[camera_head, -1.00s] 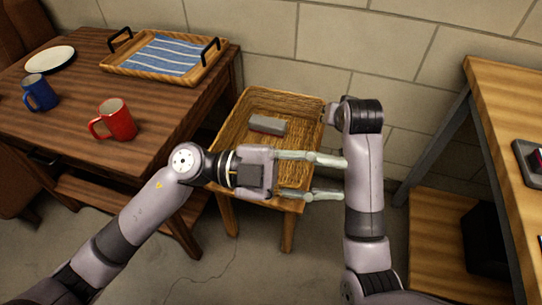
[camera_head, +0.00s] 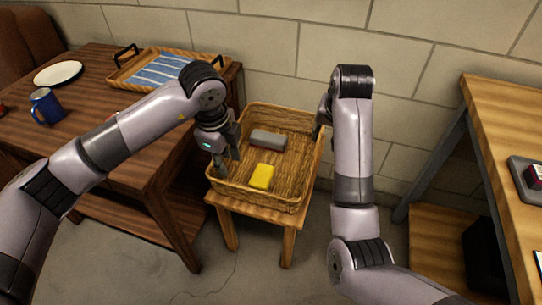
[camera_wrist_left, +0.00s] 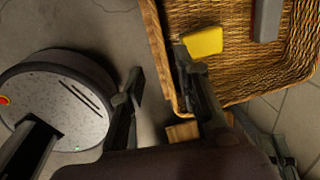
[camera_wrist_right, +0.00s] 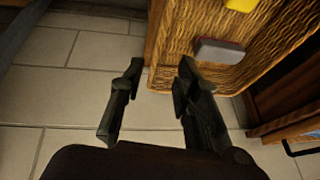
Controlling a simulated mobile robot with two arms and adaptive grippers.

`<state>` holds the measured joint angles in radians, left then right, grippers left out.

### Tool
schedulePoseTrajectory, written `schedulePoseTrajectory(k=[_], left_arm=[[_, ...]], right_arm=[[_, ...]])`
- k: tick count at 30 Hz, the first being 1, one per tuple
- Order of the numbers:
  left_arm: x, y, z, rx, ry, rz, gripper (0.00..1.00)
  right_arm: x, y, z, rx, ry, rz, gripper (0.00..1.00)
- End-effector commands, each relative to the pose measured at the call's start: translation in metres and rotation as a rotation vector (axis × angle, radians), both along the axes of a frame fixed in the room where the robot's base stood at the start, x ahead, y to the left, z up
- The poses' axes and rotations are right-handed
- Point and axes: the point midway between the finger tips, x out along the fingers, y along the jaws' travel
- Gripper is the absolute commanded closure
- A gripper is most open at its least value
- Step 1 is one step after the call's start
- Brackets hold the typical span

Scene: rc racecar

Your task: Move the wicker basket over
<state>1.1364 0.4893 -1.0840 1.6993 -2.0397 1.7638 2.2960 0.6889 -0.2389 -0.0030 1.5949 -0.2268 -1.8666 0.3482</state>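The wicker basket (camera_head: 300,165) sits on a small wooden stool (camera_head: 258,222) between two tables. A grey block (camera_head: 268,139) and a yellow block (camera_head: 262,177) lie inside it. My left gripper (camera_head: 228,160) points down at the basket's left wall. In the left wrist view its fingers (camera_wrist_left: 160,85) are apart, one outside the wall and one inside near the yellow block. My right gripper (camera_head: 320,125) is at the right wall, partly hidden by its arm. In the right wrist view its fingers (camera_wrist_right: 157,88) are apart, one outside the wall and one inside.
The brown table (camera_head: 85,148) at left holds a plate (camera_head: 57,73), a blue mug (camera_head: 46,106) and a tray (camera_head: 135,80) with a striped cloth. A wooden workbench (camera_head: 490,125) stands at right. A block wall is close behind the basket. Floor shows in front.

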Motion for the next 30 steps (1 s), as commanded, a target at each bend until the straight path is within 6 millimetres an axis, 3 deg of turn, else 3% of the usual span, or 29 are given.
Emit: schedulePoseTrajectory(k=[11,30], left_arm=[[0.000,-0.001,-0.010,-0.004,0.006,-0.004,0.70],[0.016,-0.007,-0.128,-0.006,0.007,-0.004,0.70]], right_arm=[[0.003,0.000,-0.009,-0.002,0.003,0.000,0.70],[0.052,0.001,-0.118,-0.002,0.004,0.000,0.70]])
